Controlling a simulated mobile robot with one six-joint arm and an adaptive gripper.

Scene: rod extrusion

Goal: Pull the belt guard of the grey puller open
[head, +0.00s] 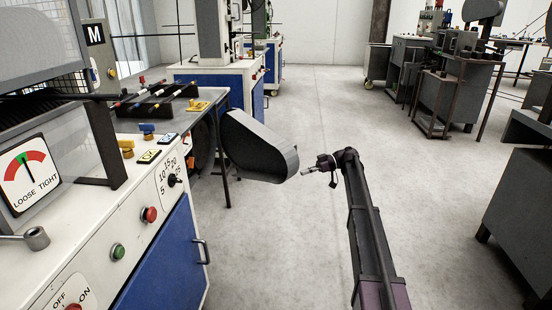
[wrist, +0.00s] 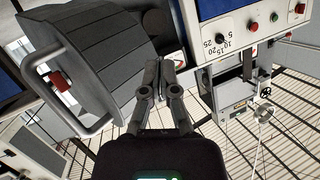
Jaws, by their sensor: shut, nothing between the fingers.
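The belt guard (head: 258,148) is a dark grey, teardrop-shaped cover that juts into the aisle at the middle of the head view. Dark round parts show behind its left side; how far it stands open I cannot tell. In the wrist view, a large grey ribbed cover (wrist: 98,62), which looks like the guard, fills the upper left. A pale bar handle (wrist: 27,62) runs along its left side. My gripper (head: 305,172) is just right of the guard's lower right end. In the wrist view my gripper (wrist: 161,66) is shut and empty beside the cover, away from the handle.
A white and blue control cabinet (head: 130,220) with a LOOSE TIGHT gauge (head: 30,175) and buttons stands at the left. Grey machines (head: 455,95) stand at the right. The aisle floor (head: 330,105) between is clear.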

